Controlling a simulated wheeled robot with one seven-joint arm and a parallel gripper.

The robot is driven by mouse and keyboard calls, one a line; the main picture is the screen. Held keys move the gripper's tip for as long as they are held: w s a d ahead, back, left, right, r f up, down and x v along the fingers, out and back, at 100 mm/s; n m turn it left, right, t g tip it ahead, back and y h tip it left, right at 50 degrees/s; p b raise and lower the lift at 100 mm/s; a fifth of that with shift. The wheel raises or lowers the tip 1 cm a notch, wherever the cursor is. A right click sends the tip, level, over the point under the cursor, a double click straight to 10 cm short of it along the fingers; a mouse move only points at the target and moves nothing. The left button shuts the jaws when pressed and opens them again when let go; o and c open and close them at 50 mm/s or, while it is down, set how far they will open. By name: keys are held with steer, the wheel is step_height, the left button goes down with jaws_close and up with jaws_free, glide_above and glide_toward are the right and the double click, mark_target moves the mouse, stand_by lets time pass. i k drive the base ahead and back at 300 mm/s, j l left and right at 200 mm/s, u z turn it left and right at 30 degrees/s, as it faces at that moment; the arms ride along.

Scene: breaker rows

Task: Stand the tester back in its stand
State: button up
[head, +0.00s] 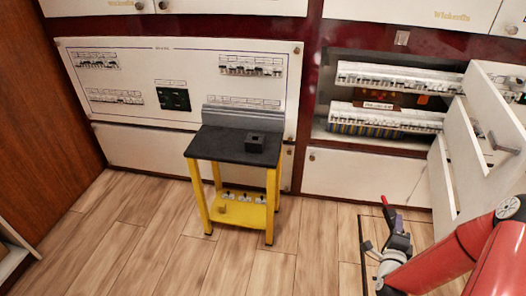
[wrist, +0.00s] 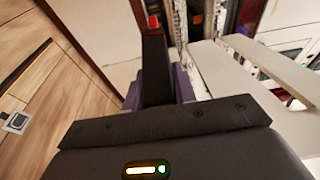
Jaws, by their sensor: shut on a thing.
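My gripper (head: 398,241) is low at the right of the head view, in front of the cabinets and over the wooden floor. It is shut on the tester (head: 398,224), whose purple body shows between dark gripper parts. A small red end (head: 384,200) shows above them; I cannot tell which part it belongs to. In the wrist view, the purple tester (wrist: 184,83) shows on both sides of a dark finger; the rest is hidden. The stand, a small black block with an opening on top (head: 256,141), sits on the bench, well left of my gripper. The opening looks empty.
The yellow-legged bench with a black top (head: 217,146) stands against the breaker panel (head: 180,85). An open cabinet (head: 390,98) with breaker rows is at the right, its pale door (head: 455,140) swung out near my arm. Floor before the bench is clear.

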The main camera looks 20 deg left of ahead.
mark_target(255, 146)
steer(key=u, duration=1.25)
